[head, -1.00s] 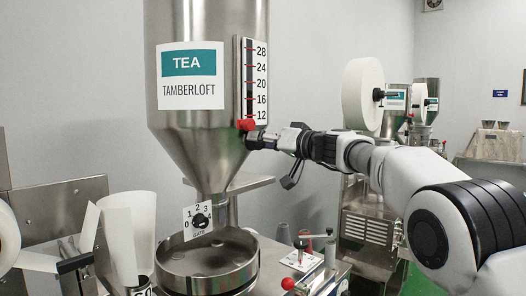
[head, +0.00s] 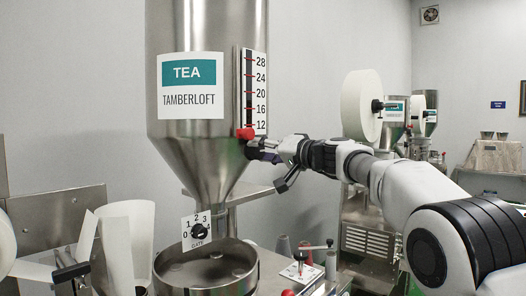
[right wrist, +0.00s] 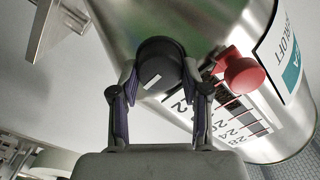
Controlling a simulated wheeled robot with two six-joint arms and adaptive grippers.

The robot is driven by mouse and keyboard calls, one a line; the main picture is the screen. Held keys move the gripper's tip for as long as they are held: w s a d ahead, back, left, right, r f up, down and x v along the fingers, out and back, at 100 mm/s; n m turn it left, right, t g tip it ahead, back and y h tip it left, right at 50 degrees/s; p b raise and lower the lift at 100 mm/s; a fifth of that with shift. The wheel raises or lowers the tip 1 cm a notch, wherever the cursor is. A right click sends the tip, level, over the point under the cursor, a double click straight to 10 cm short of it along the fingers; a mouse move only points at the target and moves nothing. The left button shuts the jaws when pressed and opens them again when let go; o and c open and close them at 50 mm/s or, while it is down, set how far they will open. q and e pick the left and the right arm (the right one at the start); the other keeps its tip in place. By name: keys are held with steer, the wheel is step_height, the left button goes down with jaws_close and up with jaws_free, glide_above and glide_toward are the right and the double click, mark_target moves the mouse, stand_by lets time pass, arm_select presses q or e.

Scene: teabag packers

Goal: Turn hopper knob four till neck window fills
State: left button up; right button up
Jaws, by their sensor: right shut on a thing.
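The steel tea hopper (head: 208,160) narrows to a neck above a dial plate (head: 197,229) marked GATE with a black knob. A level gauge (head: 254,90) with a dark strip and numbers from 12 to 28 runs up its side, a red knob (head: 246,133) at its foot. My right gripper (head: 254,149) is at the hopper's cone, just below the red knob. In the right wrist view its fingers are shut on a round black knob (right wrist: 160,64) with a white mark. The red knob (right wrist: 243,72) stands apart, right of the fingers. I cannot make out a neck window. My left gripper is not in view.
A round steel pan (head: 206,274) sits under the neck. White paper (head: 128,220) curls at the left. Another machine with a white roll (head: 362,106) stands behind my right arm.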

steer(key=o, duration=1.1)
steer(key=shift+w, duration=0.1)
steer(key=shift+o, duration=0.2)
